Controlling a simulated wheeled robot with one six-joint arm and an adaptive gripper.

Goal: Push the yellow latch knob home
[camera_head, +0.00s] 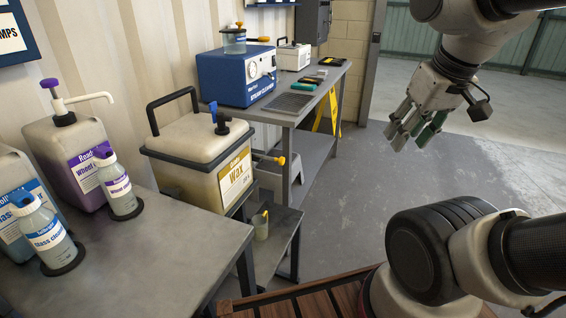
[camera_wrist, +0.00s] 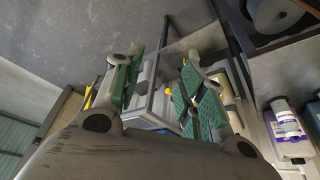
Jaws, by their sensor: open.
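A yellow knob (camera_head: 280,160) on a dark stem sticks out to the right beside the cream Wax tank (camera_head: 205,160). I take it as the latch knob; how far it stands out cannot be told. My gripper (camera_head: 414,135) is open and empty, in the air over the floor at the upper right, well apart from the knob. In the wrist view its green-padded fingers (camera_wrist: 164,72) are spread. A small yellow spot (camera_wrist: 168,88) shows between them, likely this knob.
A blue steam cleaner (camera_head: 235,78) stands on the grey bench behind, with other yellow-orange knobs. A small bottle (camera_head: 260,225) stands on the low shelf. The floor (camera_head: 350,190) between gripper and bench is clear.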

